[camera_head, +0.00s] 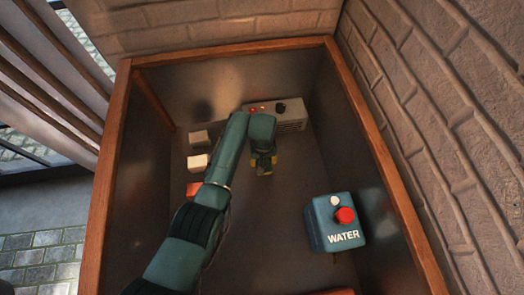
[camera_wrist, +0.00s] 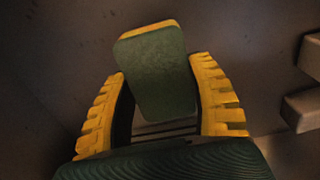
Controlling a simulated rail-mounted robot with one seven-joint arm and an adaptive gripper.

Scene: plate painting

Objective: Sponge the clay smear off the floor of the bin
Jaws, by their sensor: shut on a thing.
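My gripper (camera_head: 263,164) is inside the bin (camera_head: 112,180), toward its back middle. In the wrist view the yellow ridged fingers of my gripper (camera_wrist: 160,72) are shut on a sponge (camera_wrist: 155,78). The sponge is a block with a dark green broad face and a yellow layer along its far edge. It sticks out beyond the fingertips. In the head view the sponge cannot be told apart from the gripper. I cannot make out a clay smear in either view, and my arm hides part of the bin floor. Whether the sponge touches the floor is unclear.
A grey box with knobs (camera_head: 290,122) stands at the bin's back. A white block (camera_head: 198,163), a grey block (camera_head: 199,137) and an orange block (camera_head: 192,189) sit along the left. A blue WATER box (camera_head: 330,225) stands at right. The floor's centre-right looks clear.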

